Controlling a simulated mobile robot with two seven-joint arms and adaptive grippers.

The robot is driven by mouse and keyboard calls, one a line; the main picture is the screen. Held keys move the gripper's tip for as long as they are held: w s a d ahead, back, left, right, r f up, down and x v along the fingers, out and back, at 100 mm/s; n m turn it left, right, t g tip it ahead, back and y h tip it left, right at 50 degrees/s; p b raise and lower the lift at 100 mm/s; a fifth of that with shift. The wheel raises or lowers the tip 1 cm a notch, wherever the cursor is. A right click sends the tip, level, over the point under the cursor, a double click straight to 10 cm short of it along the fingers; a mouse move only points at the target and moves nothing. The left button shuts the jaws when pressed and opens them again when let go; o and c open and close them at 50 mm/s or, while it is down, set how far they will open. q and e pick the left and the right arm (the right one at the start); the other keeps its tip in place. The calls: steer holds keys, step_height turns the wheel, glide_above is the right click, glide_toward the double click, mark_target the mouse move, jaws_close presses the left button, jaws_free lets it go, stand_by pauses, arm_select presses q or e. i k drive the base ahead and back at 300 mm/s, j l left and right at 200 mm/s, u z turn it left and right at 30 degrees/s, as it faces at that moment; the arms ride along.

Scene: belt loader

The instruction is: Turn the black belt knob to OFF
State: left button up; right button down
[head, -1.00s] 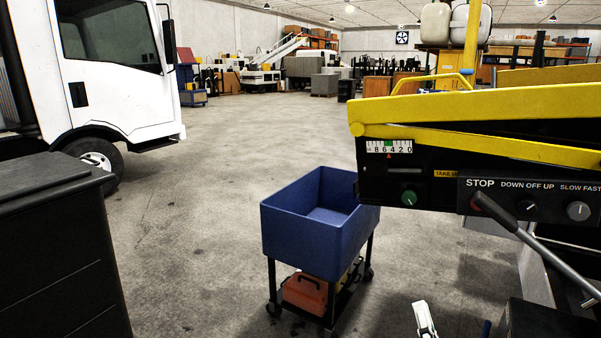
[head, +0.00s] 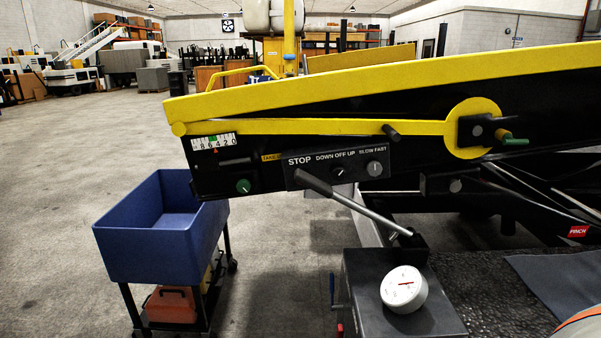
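The black belt knob (head: 338,170) sits on the dark control panel (head: 309,181) on the side of the yellow-and-black loader. It is under the words DOWN OFF UP. Neither of my grippers is in view.
A grey lever (head: 358,207) slants from the panel down to a dark box bearing a white dial (head: 404,289). A green knob (head: 243,186) is left of the panel. A blue cart bin (head: 150,254) stands at lower left. Open floor lies further left.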

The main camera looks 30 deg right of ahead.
mark_target(338, 174)
steer(key=z, duration=1.15)
